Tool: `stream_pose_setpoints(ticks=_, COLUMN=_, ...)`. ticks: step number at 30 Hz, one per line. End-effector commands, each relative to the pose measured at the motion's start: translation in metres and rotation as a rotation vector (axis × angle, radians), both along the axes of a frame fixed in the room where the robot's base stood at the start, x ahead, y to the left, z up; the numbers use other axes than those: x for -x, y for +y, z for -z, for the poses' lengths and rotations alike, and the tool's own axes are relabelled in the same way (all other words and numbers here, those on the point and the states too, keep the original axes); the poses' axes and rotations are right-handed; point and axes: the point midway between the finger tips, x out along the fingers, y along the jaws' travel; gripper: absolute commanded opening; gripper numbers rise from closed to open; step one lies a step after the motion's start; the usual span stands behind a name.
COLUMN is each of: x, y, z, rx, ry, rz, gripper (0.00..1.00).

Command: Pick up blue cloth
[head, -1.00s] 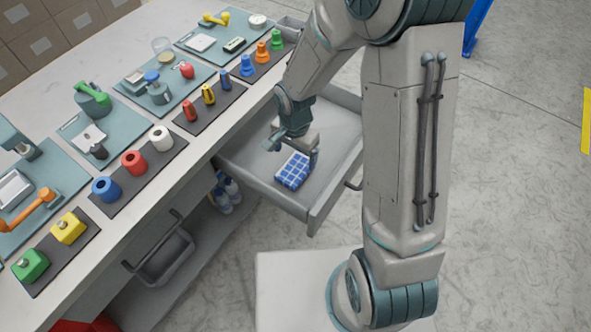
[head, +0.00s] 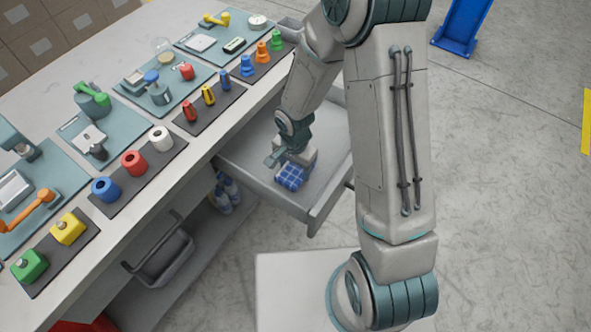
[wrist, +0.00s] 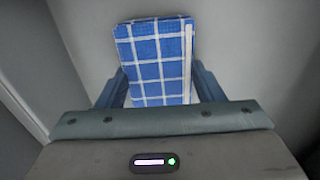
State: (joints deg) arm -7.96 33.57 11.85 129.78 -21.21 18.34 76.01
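The blue cloth (head: 290,177), a folded block with a white check pattern, lies in the open grey drawer. In the wrist view the cloth (wrist: 160,50) fills the upper middle, its near end hidden behind my gripper's body. My gripper (wrist: 160,78) is low over the cloth, with one finger on each side of it. A narrow gap shows between the cloth and the fingers, so the gripper looks open around it. In the head view my gripper (head: 290,163) covers the cloth's far part.
The drawer (head: 265,193) has raised walls close around my gripper. The workbench (head: 125,215) to the left carries teal mats and several coloured parts. A blue stand (head: 462,28) is on the floor at the upper right.

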Motion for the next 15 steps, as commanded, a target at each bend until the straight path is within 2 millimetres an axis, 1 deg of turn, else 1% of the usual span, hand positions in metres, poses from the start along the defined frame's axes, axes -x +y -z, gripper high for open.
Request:
stream_pose_setpoints(ticks=2, x=0.0, y=0.0, z=0.0, rx=0.0, ry=0.0, rz=0.0, gripper=0.39)
stream_pose_setpoints(ticks=3, x=0.0, y=0.0, z=0.0, rx=0.0, ry=0.0, rz=0.0, gripper=0.35)
stream_pose_setpoints(ticks=10, x=0.0, y=0.0, z=-0.002, rx=0.0, ry=0.0, rz=0.0, gripper=0.35)
stream_pose_setpoints(ticks=13, x=-0.001, y=0.0, z=-0.009, rx=-0.001, ry=-0.002, rz=0.0, gripper=0.35)
stream_pose_setpoints(ticks=15, x=-0.001, y=0.0, z=-0.019, rx=-0.001, ry=-0.004, rz=0.001, gripper=0.35)
